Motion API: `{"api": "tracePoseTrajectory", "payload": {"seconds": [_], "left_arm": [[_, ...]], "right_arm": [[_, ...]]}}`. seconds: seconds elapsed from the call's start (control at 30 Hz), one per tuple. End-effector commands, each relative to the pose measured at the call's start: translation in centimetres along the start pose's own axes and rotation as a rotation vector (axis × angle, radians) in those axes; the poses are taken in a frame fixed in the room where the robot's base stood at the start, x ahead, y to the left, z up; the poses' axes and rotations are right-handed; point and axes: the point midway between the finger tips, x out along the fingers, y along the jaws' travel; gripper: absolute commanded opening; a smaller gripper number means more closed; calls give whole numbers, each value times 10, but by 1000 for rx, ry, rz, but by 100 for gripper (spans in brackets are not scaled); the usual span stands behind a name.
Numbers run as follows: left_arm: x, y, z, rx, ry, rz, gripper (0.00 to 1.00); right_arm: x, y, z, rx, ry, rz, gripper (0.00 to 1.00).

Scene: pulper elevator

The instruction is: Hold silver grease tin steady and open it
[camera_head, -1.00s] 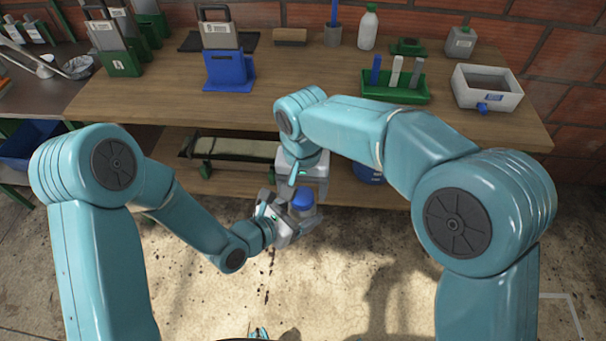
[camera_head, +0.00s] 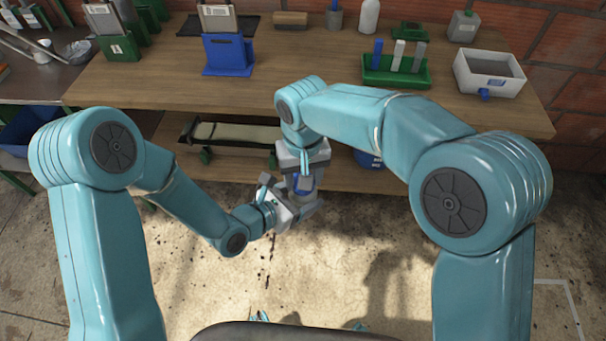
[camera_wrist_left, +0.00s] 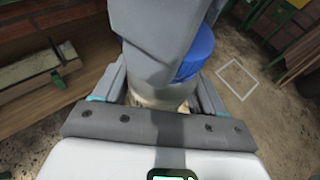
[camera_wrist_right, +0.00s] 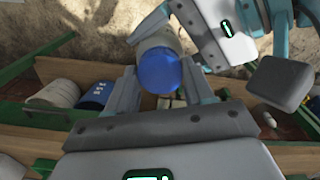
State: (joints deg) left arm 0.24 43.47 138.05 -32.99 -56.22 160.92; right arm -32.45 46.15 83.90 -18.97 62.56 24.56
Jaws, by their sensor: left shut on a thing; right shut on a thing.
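The silver grease tin (camera_wrist_left: 160,95) has a pale metal body and a blue lid (camera_wrist_right: 158,70). My left gripper (camera_head: 298,206) is shut around the tin's body from the left. My right gripper (camera_head: 304,181) comes from above and is shut on the blue lid, its fingers on either side of it. The lid is on the body. The right gripper hides part of the tin in the left wrist view.
The wooden workbench (camera_head: 300,70) stands behind both grippers, with a lower shelf (camera_head: 235,172) close to them. On its top are a blue holder (camera_head: 228,55), a green rack (camera_head: 396,72) and a white bin (camera_head: 489,75). The concrete floor (camera_head: 290,285) below is clear.

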Motion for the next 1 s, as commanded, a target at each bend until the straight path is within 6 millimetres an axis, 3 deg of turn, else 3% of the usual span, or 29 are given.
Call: {"api": "tracePoseTrajectory", "payload": {"seconds": [0.1, 0.23, 1.0], "left_arm": [[0, 2, 0, -3, -1, 4, 0], [0, 2, 0, -3, 0, 5, 0], [0, 1, 0, -3, 0, 4, 0]], "right_arm": [[0, 2, 0, -222, -2, 4, 15], [0, 3, 0, -371, -3, 5, 15], [-4, 3, -1, -363, -2, 5, 15]]}}
